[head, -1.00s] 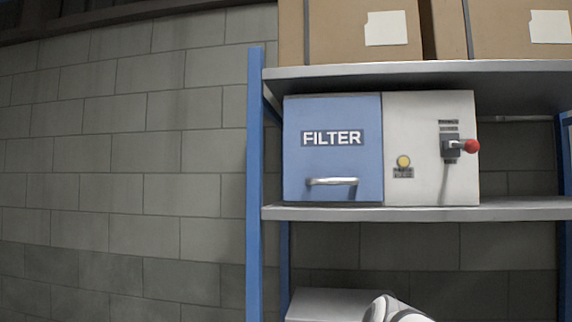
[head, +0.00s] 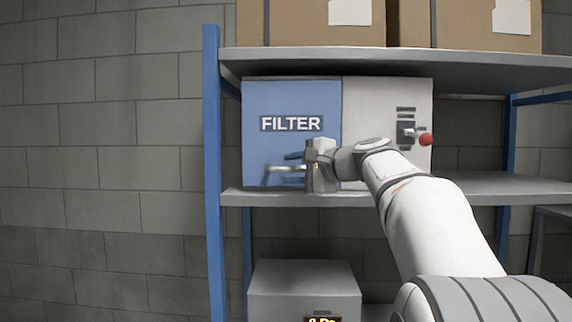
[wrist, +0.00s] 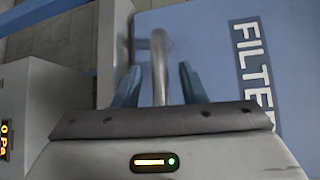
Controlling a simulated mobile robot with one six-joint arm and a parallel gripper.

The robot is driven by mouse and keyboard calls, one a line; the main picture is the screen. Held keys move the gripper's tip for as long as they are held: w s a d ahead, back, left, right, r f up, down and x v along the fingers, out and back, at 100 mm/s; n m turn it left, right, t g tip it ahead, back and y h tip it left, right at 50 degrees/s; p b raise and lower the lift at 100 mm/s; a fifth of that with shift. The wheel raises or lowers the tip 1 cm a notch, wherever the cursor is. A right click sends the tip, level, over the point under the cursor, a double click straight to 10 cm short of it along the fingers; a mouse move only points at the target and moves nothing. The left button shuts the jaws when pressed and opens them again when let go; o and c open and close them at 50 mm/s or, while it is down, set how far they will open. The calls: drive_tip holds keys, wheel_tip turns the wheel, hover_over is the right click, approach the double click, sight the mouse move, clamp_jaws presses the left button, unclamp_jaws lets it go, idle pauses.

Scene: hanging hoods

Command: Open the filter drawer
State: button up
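The filter drawer has a blue front (head: 262,104) with a white FILTER label (head: 291,124), set in a box on the middle shelf. Its front looks level with the white panel beside it, so it appears shut. Its silver bar handle (head: 274,168) is low on the front and partly hidden by my gripper (head: 291,167) in the head view. In the wrist view the handle (wrist: 160,48) runs between the two blue fingers of my gripper (wrist: 159,72). The fingers are apart, with a gap to the handle on each side.
The white panel (head: 375,100) right of the drawer carries a red-tipped lever (head: 425,139). Cardboard boxes (head: 340,22) stand on the shelf above. A grey box (head: 303,285) with a lit display sits below. A blue shelf post (head: 212,160) stands left of the drawer.

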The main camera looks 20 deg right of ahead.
drive_tip(key=shift+x, duration=1.15)
clamp_jaws()
